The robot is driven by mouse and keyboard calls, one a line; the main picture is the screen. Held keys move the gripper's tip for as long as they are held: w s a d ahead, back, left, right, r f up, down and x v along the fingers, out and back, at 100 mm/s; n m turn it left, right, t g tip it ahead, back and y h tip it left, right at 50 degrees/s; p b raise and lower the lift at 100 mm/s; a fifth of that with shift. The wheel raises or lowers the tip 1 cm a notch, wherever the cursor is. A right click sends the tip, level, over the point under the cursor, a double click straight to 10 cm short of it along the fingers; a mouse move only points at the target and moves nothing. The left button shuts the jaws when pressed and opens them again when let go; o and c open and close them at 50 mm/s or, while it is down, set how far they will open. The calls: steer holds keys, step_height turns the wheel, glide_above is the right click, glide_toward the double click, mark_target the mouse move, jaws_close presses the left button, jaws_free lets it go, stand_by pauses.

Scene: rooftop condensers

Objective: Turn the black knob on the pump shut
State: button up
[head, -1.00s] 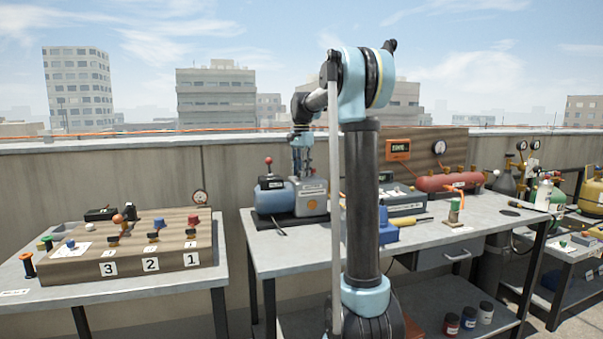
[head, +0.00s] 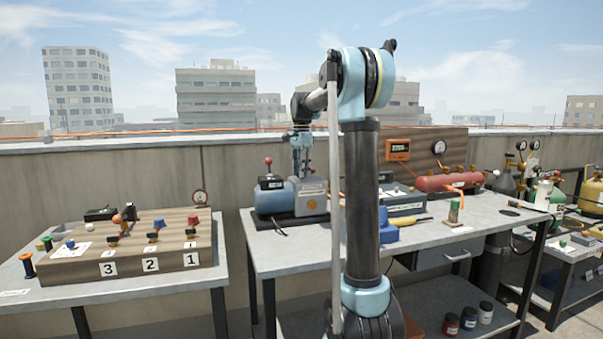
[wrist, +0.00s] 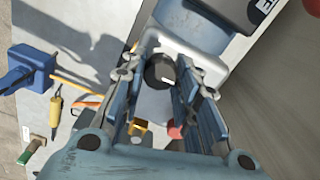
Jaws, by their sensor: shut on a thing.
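The pump (head: 275,197), a blue cylinder joined to a grey box, stands on a black base at the left end of the middle bench. The black knob (wrist: 160,72) shows in the wrist view as a dark round piece with a white mark on top. My gripper (head: 301,172) points down over the grey part of the pump. In the wrist view my gripper (wrist: 167,68) has a finger on each side of the knob and is shut on it. The knob is hidden in the head view.
A red-tipped lever (head: 268,161) rises from a black box on the pump. A blue block (wrist: 28,70) and a yellow-handled tool (wrist: 56,112) lie on the bench beside it. A red tank (head: 446,183) stands further right. A wooden panel (head: 185,262) is on the left table.

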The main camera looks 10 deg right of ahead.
steer(key=o, duration=1.1)
steer(key=shift+a, duration=0.1)
steer(key=shift+c, duration=0.2)
steer(key=shift+r, duration=0.1)
step_height(320, 180, up, 12)
steer(key=shift+w, duration=0.15)
steer(key=shift+f, duration=0.2)
steer(key=s+d+f+n+t, duration=0.1)
steer(key=s+d+f+n, duration=0.15)
steer(key=s+f, duration=0.7)
steer(key=s+d+f+n, duration=0.1)
steer(key=s+f+n, duration=0.4)
steer(key=s, duration=0.8)
steer(key=s+d+f+n+t, duration=0.1)
steer(key=s+d+f+n, duration=0.1)
steer(key=s+f, duration=0.85)
steer(key=s+f+n, duration=0.3)
steer(key=s+f, duration=0.8)
steer(key=f, duration=0.1)
steer(key=shift+d+f+n, duration=0.15)
steer(key=shift+d+n, duration=0.1)
steer(key=shift+n, duration=0.1)
